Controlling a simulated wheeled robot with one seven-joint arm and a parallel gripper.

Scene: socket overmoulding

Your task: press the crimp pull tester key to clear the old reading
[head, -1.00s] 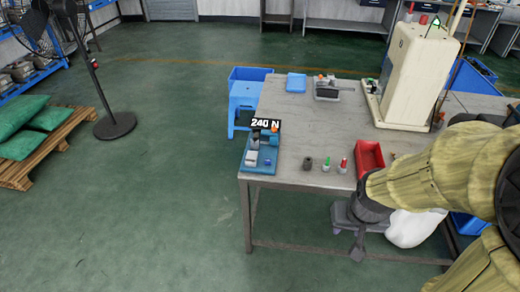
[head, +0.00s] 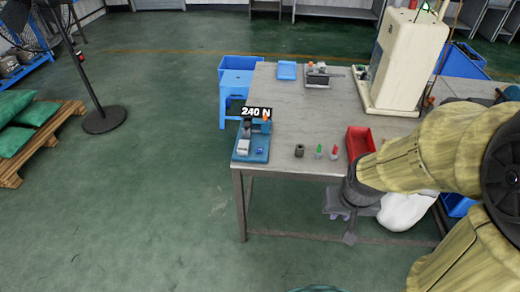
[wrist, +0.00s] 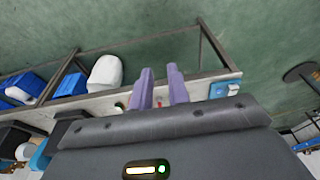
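The crimp pull tester (head: 243,152) is a small blue-based device at the table's near left corner. The tester's blue base also shows in the wrist view (wrist: 224,90), right of the fingers. My gripper (wrist: 160,70) shows two purple fingers with a narrow empty gap between them. In the head view my gripper (head: 349,238) hangs at the table's front edge, right of the tester and apart from it.
On the table (head: 310,120) stand a dark grey cylinder (head: 299,150), a green-tipped piece (head: 319,151), a red-tipped piece (head: 334,152) and a red bin (head: 361,141). A large cream machine (head: 407,60) stands behind.

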